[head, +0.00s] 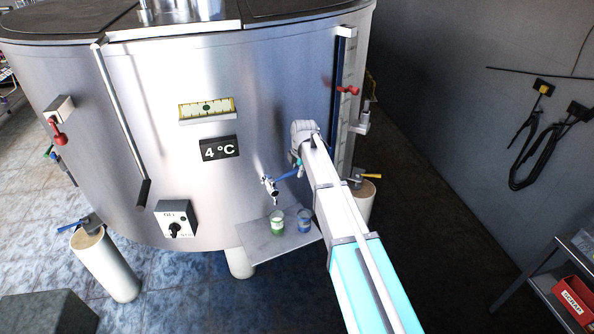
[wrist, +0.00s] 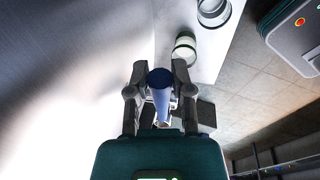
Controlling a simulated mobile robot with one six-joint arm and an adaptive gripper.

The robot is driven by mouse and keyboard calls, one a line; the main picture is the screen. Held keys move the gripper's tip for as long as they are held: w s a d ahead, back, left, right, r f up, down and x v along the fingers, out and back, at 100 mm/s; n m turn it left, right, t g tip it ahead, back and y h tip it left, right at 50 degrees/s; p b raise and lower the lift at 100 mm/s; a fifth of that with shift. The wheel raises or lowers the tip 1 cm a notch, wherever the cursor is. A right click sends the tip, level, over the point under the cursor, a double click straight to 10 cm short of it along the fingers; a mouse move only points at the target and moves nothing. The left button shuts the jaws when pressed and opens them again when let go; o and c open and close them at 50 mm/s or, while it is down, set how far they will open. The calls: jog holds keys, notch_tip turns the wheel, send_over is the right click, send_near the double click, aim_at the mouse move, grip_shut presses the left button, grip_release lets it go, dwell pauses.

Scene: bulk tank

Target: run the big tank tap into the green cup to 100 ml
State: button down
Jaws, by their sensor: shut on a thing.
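The big steel tank's tap (head: 269,186) sticks out low on the tank front, its spout pointing down. Its blue lever (head: 289,175) reaches to the right toward my gripper. In the wrist view my gripper (wrist: 160,72) is shut on the blue lever (wrist: 160,80), a finger on each side. In the head view my arm mostly hides the gripper. The green cup (head: 277,226) stands upright on a small shelf, below the spout. It also shows in the wrist view (wrist: 184,50), beyond the fingers. I cannot make out a stream or the level in the cup.
A blue-marked cup (head: 304,224) stands just right of the green one on the grey shelf (head: 258,244). A switch box (head: 176,225) and a 4 °C display (head: 219,149) are on the tank.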

jog(key=c, duration=0.5)
grip_release()
jog(key=shift+w+d, duration=0.15)
jog(key=shift+w, duration=0.05)
jog(key=shift+s, duration=0.15)
jog(key=shift+d+r+p, duration=0.25)
jog(key=shift+d+p, duration=0.05)
jog(key=shift+d, duration=0.05)
jog(key=s+d+m, duration=0.6)
jog(key=s+m, duration=0.2)
jog(key=s, duration=0.2)
jog(key=s+d+f+m+g, duration=0.1)
jog(key=s+d+m, duration=0.5)
jog(key=s+m, duration=0.2)
jog(key=s+d+m+h+b, duration=0.1)
jog(key=s+d+m, duration=0.5)
jog(key=s, duration=0.7)
jog(key=shift+f+m+g, duration=0.15)
jog(key=shift+m+g, duration=0.25)
jog(key=shift+m, duration=0.7)
